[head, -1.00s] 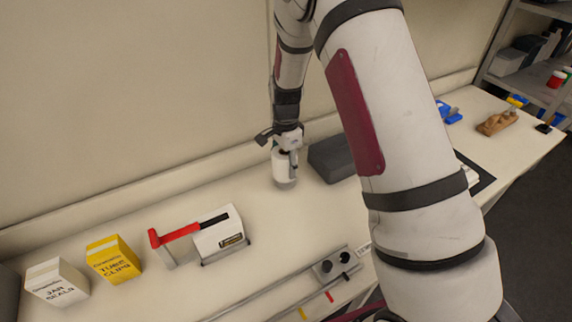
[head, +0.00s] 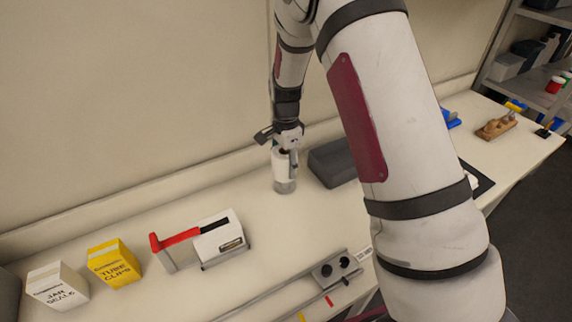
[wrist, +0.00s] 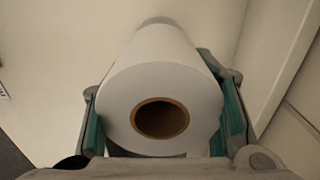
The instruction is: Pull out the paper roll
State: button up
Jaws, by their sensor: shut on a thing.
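The paper roll (head: 282,168) is white and stands upright near the back of the bench, against the wall side. In the wrist view the roll (wrist: 158,85) shows its near end with a brown cardboard core (wrist: 160,118). My gripper (head: 286,142) comes down from above and is shut around the roll's upper part; its green-padded fingers (wrist: 164,118) press on both sides. A grey band (head: 285,187) rings the roll's lower end, perhaps a holder; I cannot tell whether the roll sits inside it or has come partly out.
A dark grey block (head: 333,162) lies just right of the roll. A white device with a red arm (head: 218,238), a yellow box (head: 115,264) and a white box (head: 57,286) stand front left. The bench between is clear.

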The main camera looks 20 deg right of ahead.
jog(key=shift+r, duration=0.7)
jog(key=shift+r, duration=0.35)
jog(key=shift+r+p, duration=0.35)
jog(key=shift+r, duration=0.85)
jog(key=shift+r, duration=0.25)
jog(key=shift+r, duration=0.85)
jog(key=shift+r+p, duration=0.35)
jog(key=shift+r, duration=1)
